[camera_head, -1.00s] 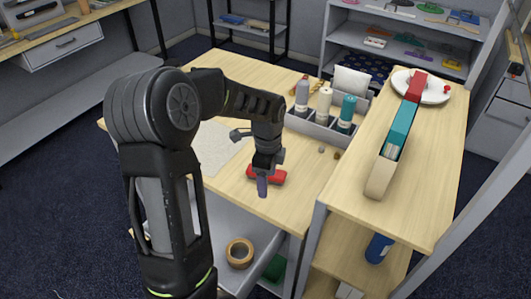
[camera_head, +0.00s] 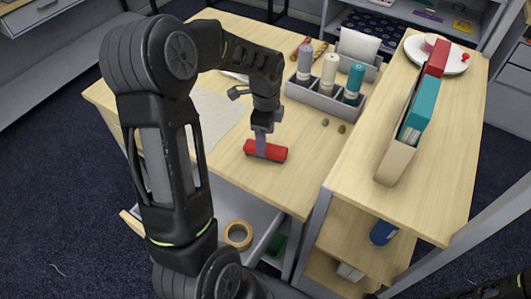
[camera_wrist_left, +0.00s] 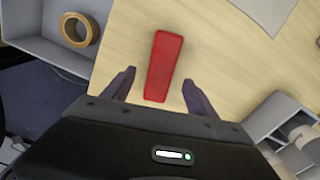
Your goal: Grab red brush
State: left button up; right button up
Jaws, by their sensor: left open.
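The red brush (camera_head: 265,151) lies on the wooden table top near its front edge. In the left wrist view the red brush (camera_wrist_left: 164,66) points into the gap between my fingers. My left gripper (camera_head: 262,145) is above the brush, its fingers pointing down at it. In the left wrist view my left gripper (camera_wrist_left: 158,88) is open, with one finger on each side of the brush and a gap on both sides. The brush's underside is hidden.
A grey caddy (camera_head: 318,98) with several bottles stands behind the brush. Two small pebble-like items lie near it. A higher shelf top (camera_head: 440,175) to the right holds a file box with books and a white plate (camera_head: 452,62). A tape roll (camera_head: 238,235) lies in the open drawer below.

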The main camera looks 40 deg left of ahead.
aim_at(275, 153)
pick_arm(q)
notch_tip(275, 153, down, 5)
jog(key=b, duration=0.3)
jog(key=shift+f+b, duration=0.2)
jog(key=shift+b, duration=0.2)
jog(key=shift+r, duration=0.1)
grip_shut()
dwell(0.9)
